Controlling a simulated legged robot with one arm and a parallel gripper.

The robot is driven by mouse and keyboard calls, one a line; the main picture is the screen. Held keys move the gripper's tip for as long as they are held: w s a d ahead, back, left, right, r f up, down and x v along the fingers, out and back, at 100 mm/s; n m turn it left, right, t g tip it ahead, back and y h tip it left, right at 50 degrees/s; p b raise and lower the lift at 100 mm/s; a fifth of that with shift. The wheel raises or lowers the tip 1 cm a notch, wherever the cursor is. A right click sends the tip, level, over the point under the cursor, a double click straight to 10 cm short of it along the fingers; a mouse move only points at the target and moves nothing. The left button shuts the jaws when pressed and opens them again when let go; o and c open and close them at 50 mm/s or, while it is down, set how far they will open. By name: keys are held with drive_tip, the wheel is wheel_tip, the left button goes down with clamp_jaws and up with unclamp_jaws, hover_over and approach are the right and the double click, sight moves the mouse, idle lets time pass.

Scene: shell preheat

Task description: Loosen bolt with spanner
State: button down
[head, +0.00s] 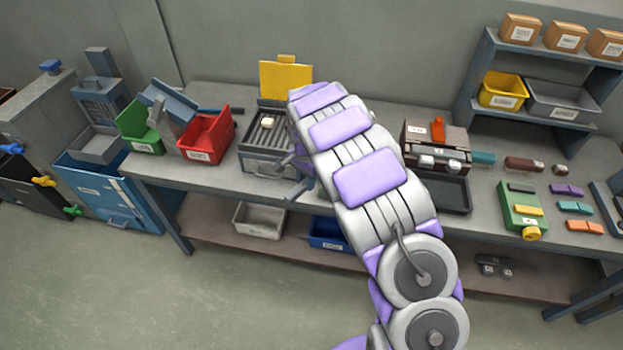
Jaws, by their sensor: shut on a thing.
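My arm reaches from the bottom of the head view up over the middle of the workbench (365,112). Its upper links cover the place where its end would be, so I do not see my gripper or what it holds. Just left of the arm, a dark grey piece (288,161) and a blue-grey bar-like piece (299,191) stick out near the bench's front edge. I cannot tell whether either is part of the gripper, a spanner or a fixture. I cannot make out a bolt.
A grilled metal unit (266,162) with a raised yellow panel (285,80) stands left of the arm. Red (207,135) and green (138,128) bins are farther left. Right are a dark tray (449,193), a green device (520,208) and a shelf (478,72) of boxes.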

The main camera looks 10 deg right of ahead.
drive_tip(key=shift+a, duration=0.35)
drive_tip(key=shift+a+f, duration=0.1)
drive_tip(key=shift+f, duration=0.25)
drive_tip(key=shift+a+f+b, duration=0.1)
drive_tip(key=shift+f+b, duration=0.7)
drive_tip(key=shift+f, duration=1.35)
drive_tip(key=s+d+f+n+p, duration=0.1)
drive_tip(key=d+n, duration=0.5)
drive_tip(key=d, duration=0.1)
drive_tip(key=s+d+f+n+p, duration=0.1)
drive_tip(key=s+d+f+n, duration=0.1)
drive_tip(key=d+n, duration=0.5)
drive_tip(key=shift+s+n, duration=0.15)
drive_tip(key=shift+n, duration=0.15)
drive_tip(key=shift+r, duration=0.1)
